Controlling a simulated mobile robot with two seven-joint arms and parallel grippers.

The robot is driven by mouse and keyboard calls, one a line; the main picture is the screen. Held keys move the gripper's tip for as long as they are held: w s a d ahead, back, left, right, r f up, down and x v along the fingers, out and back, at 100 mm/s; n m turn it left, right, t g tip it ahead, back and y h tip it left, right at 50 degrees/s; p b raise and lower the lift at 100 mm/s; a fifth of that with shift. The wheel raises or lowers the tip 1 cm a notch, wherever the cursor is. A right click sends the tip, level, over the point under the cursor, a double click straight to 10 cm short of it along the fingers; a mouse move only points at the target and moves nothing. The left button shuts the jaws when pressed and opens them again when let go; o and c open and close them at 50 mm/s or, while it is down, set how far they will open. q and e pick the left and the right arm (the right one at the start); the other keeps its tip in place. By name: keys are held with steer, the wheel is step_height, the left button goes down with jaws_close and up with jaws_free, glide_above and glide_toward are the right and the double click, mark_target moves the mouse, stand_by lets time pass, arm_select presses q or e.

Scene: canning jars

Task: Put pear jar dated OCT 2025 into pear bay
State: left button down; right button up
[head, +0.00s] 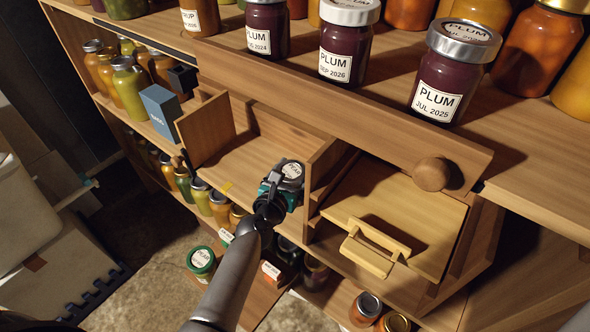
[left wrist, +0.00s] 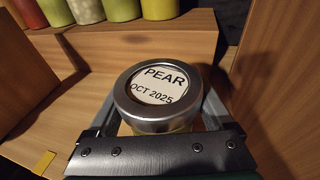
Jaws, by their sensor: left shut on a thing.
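The pear jar has a silver lid (left wrist: 158,97) reading PEAR OCT 2025 in the left wrist view; the lid (head: 292,170) also shows in the head view. My left gripper (head: 277,190) is shut on this jar, with its fingers (left wrist: 160,125) on either side below the lid. The jar is upright or nearly so, at the right front of an open wooden compartment (head: 238,160), close to its right divider. The jar's base is hidden, so I cannot tell whether it touches the floor. No readable label marks this compartment as the pear bay. My right gripper is out of view.
Plum jars (head: 436,85) stand on the shelf above. A wooden panel with a handle (head: 375,248) is right of the compartment. A blue box (head: 160,110) and several jars (head: 130,85) stand left. More jars (head: 220,208) are below. The compartment's left part is clear.

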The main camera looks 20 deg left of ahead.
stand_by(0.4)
arm_select(q)
steer(key=shift+f+b, duration=0.3)
steer(key=shift+b, duration=0.05)
jaws_free()
